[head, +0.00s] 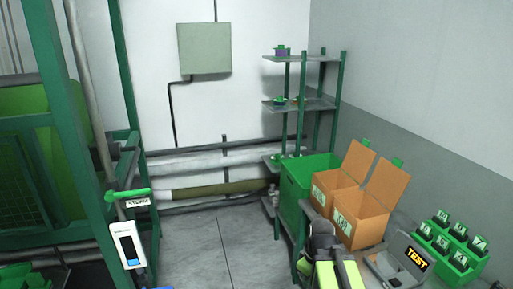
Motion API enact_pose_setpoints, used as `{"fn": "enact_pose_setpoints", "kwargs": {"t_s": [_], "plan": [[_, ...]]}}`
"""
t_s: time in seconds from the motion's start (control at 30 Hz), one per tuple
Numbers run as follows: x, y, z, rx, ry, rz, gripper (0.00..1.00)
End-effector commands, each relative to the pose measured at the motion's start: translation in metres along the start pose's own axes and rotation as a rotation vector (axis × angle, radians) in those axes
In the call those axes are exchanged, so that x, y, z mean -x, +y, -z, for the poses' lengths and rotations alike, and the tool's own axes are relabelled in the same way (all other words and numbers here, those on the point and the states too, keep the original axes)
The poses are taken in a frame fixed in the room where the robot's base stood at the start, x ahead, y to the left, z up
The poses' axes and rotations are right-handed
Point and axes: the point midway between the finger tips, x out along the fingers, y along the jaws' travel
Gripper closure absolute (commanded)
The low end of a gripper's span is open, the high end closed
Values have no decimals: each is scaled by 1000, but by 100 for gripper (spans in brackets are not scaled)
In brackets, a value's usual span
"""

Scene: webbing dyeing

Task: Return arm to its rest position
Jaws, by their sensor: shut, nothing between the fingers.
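My arm shows at the bottom, right of centre, as yellow-green links with a dark end. My gripper (322,231) is at this dark end, in front of the orange boxes and beside the work table's left edge. It is small and dark here, its fingers are hard to make out, and it appears shut and empty. I see nothing held in it.
A shelf rack (303,105) is behind. A green frame (75,130) stands left; floor (215,245) between is clear.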

Motion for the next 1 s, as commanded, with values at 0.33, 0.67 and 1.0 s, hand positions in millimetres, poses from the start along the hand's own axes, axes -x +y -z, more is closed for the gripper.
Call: {"fn": "enact_pose_setpoints", "kwargs": {"t_s": [0.33, 0.67, 1.0], "plan": [[-6, -26, -2, -593, -81, -27, 100], [-6, -26, -4, -717, -84, -30, 100], [-6, -26, -4, -717, -84, -30, 100]]}}
